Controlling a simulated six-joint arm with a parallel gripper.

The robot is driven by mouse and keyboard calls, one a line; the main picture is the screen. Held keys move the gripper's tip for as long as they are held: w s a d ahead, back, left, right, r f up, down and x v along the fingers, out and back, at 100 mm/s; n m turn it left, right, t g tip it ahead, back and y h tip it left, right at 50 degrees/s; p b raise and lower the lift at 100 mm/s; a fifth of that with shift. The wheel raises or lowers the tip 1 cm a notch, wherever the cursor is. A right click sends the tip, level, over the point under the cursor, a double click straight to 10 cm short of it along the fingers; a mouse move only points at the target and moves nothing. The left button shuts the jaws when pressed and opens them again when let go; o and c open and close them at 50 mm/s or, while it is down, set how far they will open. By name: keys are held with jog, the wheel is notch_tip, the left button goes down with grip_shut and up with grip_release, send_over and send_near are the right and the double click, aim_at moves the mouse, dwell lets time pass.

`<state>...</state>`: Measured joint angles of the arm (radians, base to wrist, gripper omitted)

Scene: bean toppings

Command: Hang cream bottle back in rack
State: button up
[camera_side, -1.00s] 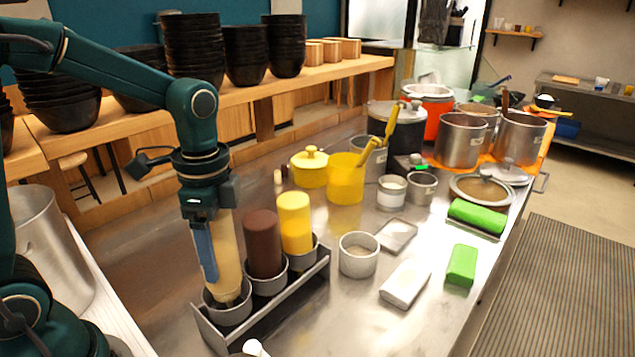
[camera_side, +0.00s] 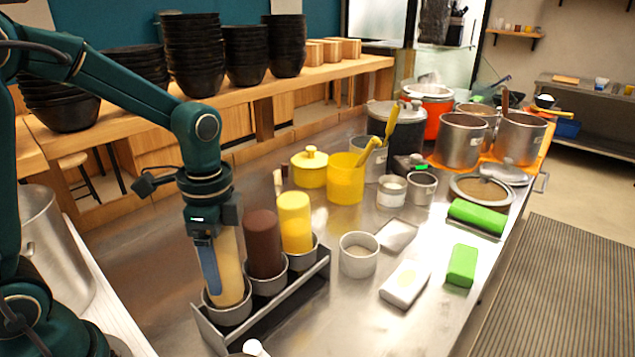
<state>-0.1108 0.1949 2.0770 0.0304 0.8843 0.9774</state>
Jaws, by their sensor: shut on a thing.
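The cream bottle (camera_side: 229,268) is a pale beige bottle standing upright in the nearest ring of the metal rack (camera_side: 290,301). Its lower end is inside the ring cup (camera_side: 229,313) and hidden by the cup wall. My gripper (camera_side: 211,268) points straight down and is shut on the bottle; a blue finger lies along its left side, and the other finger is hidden. A brown bottle (camera_side: 263,243) and a yellow bottle (camera_side: 295,222) stand in the other rings of the rack, just right of the cream bottle.
A white cup (camera_side: 358,255) stands right of the rack, with a white block (camera_side: 404,284) and a green block (camera_side: 462,265) further right. A yellow container (camera_side: 345,178) and yellow lidded pot (camera_side: 310,167) stand behind. A spoon end (camera_side: 254,347) shows at the front edge.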

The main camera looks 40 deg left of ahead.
jog(key=shift+f, duration=1.3)
jog(key=o, duration=0.7)
notch_tip(320, 180, up, 8)
jog(key=shift+f, duration=0.2)
